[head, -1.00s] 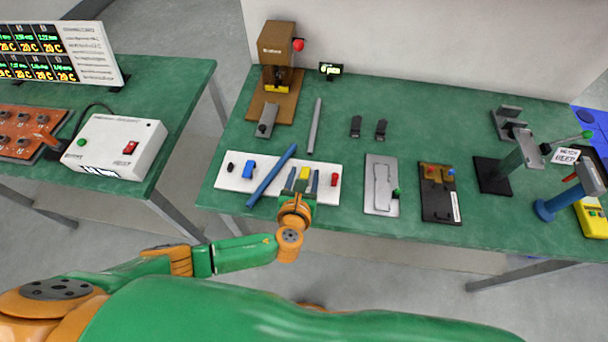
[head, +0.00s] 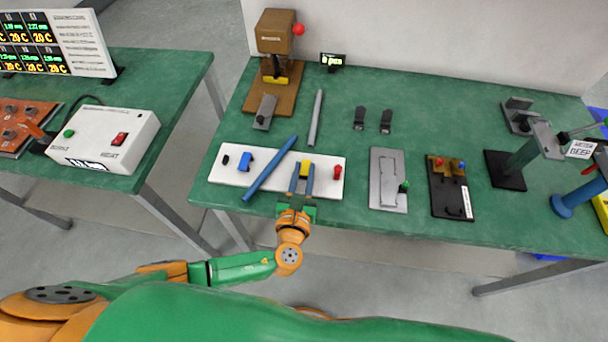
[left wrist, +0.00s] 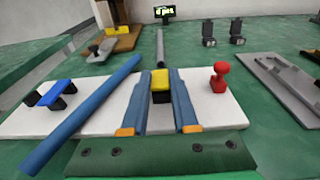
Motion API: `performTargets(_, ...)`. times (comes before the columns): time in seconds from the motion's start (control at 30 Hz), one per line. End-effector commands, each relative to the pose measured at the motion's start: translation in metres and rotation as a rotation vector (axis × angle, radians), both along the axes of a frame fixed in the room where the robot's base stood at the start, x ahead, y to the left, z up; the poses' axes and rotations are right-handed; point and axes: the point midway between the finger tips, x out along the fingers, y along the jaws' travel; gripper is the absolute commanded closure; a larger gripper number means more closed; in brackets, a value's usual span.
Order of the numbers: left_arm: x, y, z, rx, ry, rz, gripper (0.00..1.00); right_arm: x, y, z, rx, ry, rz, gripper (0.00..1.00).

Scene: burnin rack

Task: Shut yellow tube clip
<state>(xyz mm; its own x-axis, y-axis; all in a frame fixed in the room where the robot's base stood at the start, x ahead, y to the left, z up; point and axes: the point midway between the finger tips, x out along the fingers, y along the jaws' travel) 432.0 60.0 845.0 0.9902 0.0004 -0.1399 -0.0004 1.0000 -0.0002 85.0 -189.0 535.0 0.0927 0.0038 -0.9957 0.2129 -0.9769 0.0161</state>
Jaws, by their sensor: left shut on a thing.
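The yellow tube clip (head: 305,165) sits on a white board (head: 225,177) at the front of the green table, among other clips. It has a yellow top over a black body in the left wrist view (left wrist: 160,82). My left gripper (head: 303,170) reaches in from the front, its two blue fingers on either side of the clip. The fingers are shut on it in the left wrist view (left wrist: 160,76). I cannot tell whether the clip is latched. My right gripper is not in view.
A blue tube (head: 270,168) lies diagonally across the board just left of the gripper. A blue clip (head: 245,160) and a red clip (head: 337,172) flank it. A grey tube (head: 315,118) lies behind. A grey plate (head: 388,180) stands to the right.

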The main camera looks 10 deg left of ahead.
Motion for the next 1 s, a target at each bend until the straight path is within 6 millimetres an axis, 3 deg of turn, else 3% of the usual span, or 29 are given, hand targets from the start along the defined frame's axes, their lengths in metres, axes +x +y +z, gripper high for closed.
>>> performTargets(0.17, 0.0, 0.0, 0.001, 0.0, 0.002, 0.0, 1.0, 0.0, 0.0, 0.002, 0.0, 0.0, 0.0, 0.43)
performTargets(0.2, 0.0, 0.0, 0.001, 0.0, 0.002, 0.0, 0.62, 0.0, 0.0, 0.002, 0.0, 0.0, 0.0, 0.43)
performTargets(0.27, 0.0, 0.0, 0.001, 0.0, 0.002, 0.0, 0.46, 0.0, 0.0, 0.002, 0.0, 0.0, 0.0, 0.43)
performTargets(0.3, 0.0, 0.0, 0.001, 0.0, 0.002, 0.0, 0.43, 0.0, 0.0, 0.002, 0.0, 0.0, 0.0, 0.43)
performTargets(0.57, -0.001, 0.0, 0.001, 0.0, 0.003, -0.001, 0.43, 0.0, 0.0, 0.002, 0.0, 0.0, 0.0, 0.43)
performTargets(0.83, -0.052, 0.0, 0.007, -0.001, 0.007, -0.001, 0.43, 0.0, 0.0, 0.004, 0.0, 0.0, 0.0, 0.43)
performTargets(1.0, -0.07, 0.0, 0.01, 0.0, 0.004, 0.0, 0.43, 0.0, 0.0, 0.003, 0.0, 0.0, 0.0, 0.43)
